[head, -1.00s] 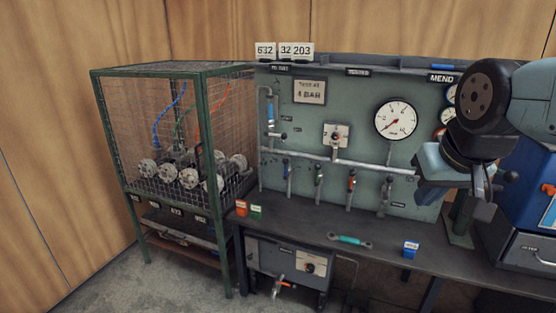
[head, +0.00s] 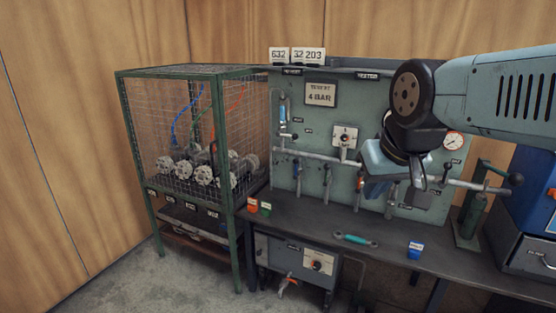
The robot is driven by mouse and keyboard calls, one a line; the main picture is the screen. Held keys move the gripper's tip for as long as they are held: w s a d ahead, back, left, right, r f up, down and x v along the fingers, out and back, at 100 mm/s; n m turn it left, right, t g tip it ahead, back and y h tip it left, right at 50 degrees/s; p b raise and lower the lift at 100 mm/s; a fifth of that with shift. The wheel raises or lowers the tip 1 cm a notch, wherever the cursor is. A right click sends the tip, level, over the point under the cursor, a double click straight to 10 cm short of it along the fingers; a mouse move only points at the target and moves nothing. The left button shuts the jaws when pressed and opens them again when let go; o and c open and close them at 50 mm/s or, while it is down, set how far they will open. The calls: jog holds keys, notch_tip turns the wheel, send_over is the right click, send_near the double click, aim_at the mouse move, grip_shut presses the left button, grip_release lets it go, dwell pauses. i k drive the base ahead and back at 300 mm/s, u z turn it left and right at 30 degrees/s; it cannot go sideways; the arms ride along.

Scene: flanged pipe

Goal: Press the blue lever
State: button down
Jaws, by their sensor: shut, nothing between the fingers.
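A grey-green test panel (head: 312,130) stands at the back of the bench. A small lever with a blue handle (head: 296,166) hangs from the left part of its horizontal pipe. A second blue-handled part (head: 283,114) sits higher, on the vertical pipe at the panel's left edge. I cannot tell which is the task's lever. My gripper (head: 420,184) is shut and empty, pointing down in front of the panel's right half. It is well to the right of both blue parts and appears apart from them.
A wire-mesh cage (head: 180,130) with several flanged parts stands left of the bench (head: 320,215). A teal tool (head: 354,239), a blue box (head: 415,250) and small red and green boxes lie on the bench. A green stand (head: 468,220) is at right.

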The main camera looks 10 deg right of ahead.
aim_at(295, 161)
jog(key=u, duration=0.1)
jog(key=i, duration=1)
jog(key=z, duration=0.1)
